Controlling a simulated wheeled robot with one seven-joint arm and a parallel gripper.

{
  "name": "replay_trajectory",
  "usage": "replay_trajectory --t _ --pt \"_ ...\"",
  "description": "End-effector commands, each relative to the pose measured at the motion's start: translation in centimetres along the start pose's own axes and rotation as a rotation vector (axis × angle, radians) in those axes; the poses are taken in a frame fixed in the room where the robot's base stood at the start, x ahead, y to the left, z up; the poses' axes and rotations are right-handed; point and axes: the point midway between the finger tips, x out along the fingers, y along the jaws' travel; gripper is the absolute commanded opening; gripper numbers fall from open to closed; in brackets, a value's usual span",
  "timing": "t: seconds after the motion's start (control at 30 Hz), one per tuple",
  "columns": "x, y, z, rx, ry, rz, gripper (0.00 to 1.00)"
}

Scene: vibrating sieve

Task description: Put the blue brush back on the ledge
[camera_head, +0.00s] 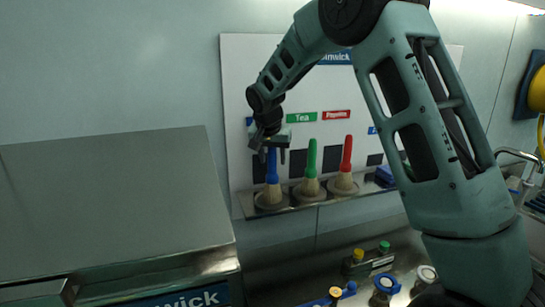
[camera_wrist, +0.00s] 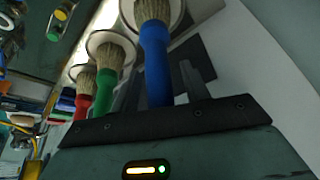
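The blue brush (camera_head: 272,168) stands upright, bristles down, in the leftmost round holder of the ledge (camera_head: 320,200) on the wall. In the wrist view, the blue brush (camera_wrist: 156,60) points with its handle toward my gripper's palm. My gripper (camera_head: 273,158) is above it, pointing down. Its two fingers (camera_wrist: 165,80) stand on either side of the blue handle, with a visible gap on the right side, so it looks open around the handle. The bristles are partly cut off at the top of the wrist view.
A green brush (camera_head: 310,160) and a red brush (camera_head: 346,155) stand in the neighbouring holders. A white board (camera_head: 240,70) with labels is behind. A large metal box (camera_head: 110,190) is at left. Bottles (camera_head: 383,285) stand below the ledge.

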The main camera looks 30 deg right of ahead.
Motion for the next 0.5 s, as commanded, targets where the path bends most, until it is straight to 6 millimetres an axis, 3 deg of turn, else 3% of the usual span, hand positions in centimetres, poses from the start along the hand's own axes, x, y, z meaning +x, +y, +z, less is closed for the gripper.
replay_trajectory --t 0.23,0.5 --pt "-0.9 -0.1 -0.1 0.001 0.003 -0.002 0.46" --pt "-6.3 -0.1 0.0 0.001 0.005 -0.005 0.46"
